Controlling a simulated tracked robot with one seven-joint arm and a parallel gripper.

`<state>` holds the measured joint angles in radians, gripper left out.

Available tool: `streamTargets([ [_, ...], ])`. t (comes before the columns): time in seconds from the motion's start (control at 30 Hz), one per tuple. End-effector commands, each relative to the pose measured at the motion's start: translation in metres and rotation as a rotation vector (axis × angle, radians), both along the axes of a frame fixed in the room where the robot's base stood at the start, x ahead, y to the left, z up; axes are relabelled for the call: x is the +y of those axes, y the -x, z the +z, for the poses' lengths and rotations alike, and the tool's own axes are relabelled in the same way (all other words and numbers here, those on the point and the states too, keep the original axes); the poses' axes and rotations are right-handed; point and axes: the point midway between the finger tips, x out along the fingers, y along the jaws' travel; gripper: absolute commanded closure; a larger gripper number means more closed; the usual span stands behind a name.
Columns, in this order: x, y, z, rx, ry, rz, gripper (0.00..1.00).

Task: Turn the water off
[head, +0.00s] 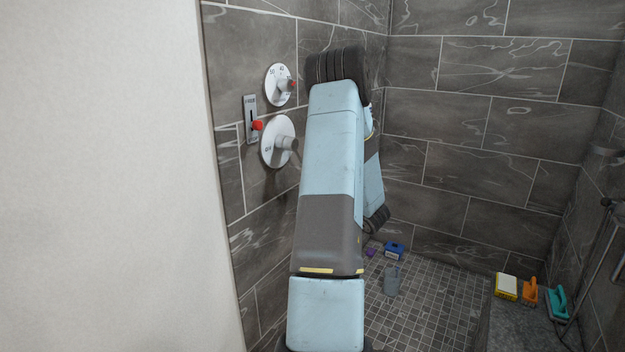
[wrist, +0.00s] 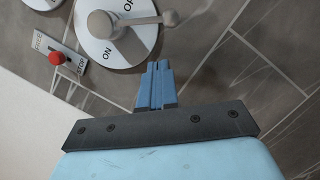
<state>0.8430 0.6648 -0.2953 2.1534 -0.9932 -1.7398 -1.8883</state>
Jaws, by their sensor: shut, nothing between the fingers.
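A round white dial marked ON and OFF (wrist: 97,24) is on the wall in the wrist view. Its grey lever (wrist: 140,20) points right, ending in a rounded tip. The same dial shows on the left wall in the head view (head: 270,150), with its lever partly visible beside my arm. My gripper (wrist: 156,66) has blue fingers closed together and empty. In the wrist view the fingertips appear just below the lever and over the dial's lower right edge. I cannot tell whether they touch anything. The fingers are hidden in the head view.
A second white dial with numbers (head: 273,84) sits above. A slide switch with a red knob (head: 257,125) is beside the dials. The tiled floor is mostly open.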

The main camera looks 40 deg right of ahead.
Motion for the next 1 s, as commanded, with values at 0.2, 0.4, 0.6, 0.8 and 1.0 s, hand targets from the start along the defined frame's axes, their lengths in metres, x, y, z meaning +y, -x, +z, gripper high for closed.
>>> streamTargets([
  [0.2,-0.001,0.022,-0.004,0.001,0.0,-0.001,1.0],
  [0.4,0.007,0.023,-0.009,-0.035,-0.02,-0.03,1.0],
  [0.6,0.034,0.009,-0.018,-0.136,-0.084,-0.146,1.0],
  [0.8,0.059,0.003,-0.022,-0.201,-0.139,-0.262,1.0],
  [1.0,0.068,0.0,-0.022,-0.217,-0.157,-0.307,1.0],
])
